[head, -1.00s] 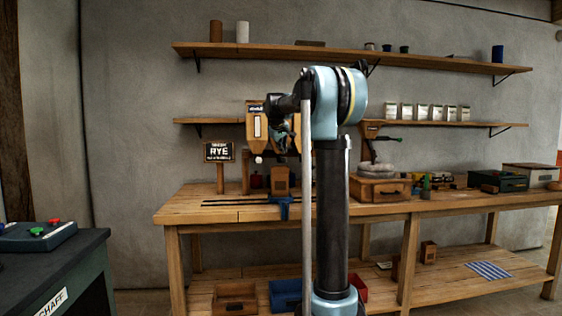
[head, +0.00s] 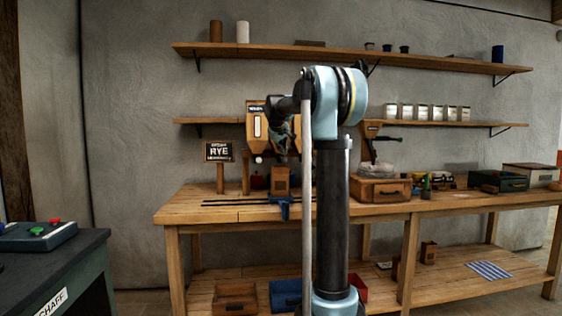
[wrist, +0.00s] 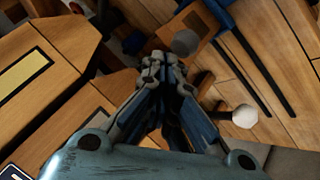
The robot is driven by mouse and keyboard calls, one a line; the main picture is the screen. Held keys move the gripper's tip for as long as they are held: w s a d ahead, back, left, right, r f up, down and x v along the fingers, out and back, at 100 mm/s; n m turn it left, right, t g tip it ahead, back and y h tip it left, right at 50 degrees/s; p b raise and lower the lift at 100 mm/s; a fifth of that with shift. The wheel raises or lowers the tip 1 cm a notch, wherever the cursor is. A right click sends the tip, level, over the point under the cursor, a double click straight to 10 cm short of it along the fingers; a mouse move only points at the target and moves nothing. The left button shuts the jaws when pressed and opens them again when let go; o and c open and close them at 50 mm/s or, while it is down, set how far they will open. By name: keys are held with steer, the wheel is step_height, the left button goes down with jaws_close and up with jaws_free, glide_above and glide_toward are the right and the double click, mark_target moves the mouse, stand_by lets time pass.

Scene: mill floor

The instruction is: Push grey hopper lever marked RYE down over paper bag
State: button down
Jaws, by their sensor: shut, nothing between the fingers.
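Wooden hoppers (head: 256,123) stand at the back of the bench, left of my arm, beside a black RYE sign (head: 219,151). In the wrist view, a grey ball knob (wrist: 186,42) shows just beyond my fingertips, over a brown block-shaped thing. A white ball knob (wrist: 245,117) is to the right; a pale knob also shows under the left hopper in the head view (head: 258,160). I cannot tell which lever is marked RYE. My gripper (wrist: 162,62) is shut and empty, close to the grey knob; contact is unclear. No paper bag is clearly identifiable; a brown block-shaped thing (head: 281,181) stands below the hoppers.
A blue clamp (head: 284,205) and dark rails lie on the bench front. A wooden drawer box (head: 380,190) stands right of my arm. Shelves with jars and packets are above. A dark green cabinet with buttons (head: 50,236) is at the lower left.

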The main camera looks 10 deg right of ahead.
mark_target(282, 159)
steer(key=shift+f, duration=2.55)
stand_by(2.9)
stand_by(0.5)
steer(key=shift+r, duration=2.95)
